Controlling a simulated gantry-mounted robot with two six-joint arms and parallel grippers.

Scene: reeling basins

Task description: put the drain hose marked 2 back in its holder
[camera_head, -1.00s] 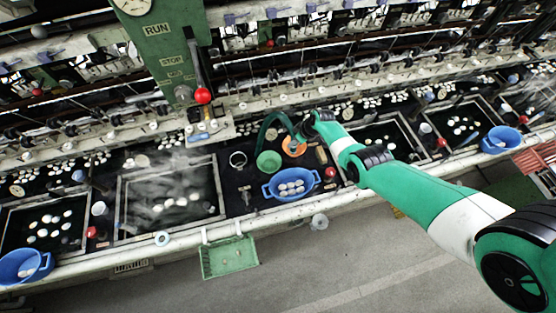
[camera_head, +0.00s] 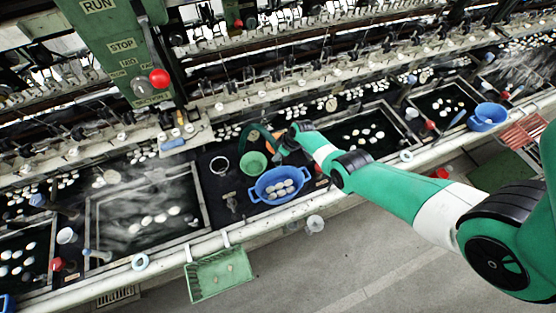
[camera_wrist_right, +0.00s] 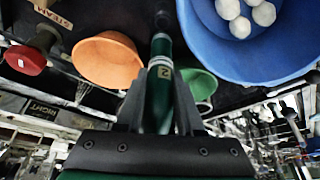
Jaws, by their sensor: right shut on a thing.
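The drain hose (camera_wrist_right: 160,100) is a dark green tube with a pale label reading 2 near its end in the right wrist view. My right gripper (camera_wrist_right: 158,112) is shut around it, one finger on each side. In the head view my right gripper (camera_head: 284,141) is over the dark counter, beside the orange bowl and behind the blue basin. I cannot make out the hose's holder in either view. My left gripper is not in view.
A blue basin (camera_head: 256,192) with white cocoons, a green bowl (camera_head: 252,163) and an orange bowl (camera_wrist_right: 106,60) stand close by. A red knob (camera_wrist_right: 25,60) is beside a STEAM label. Framed water basins lie to both sides.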

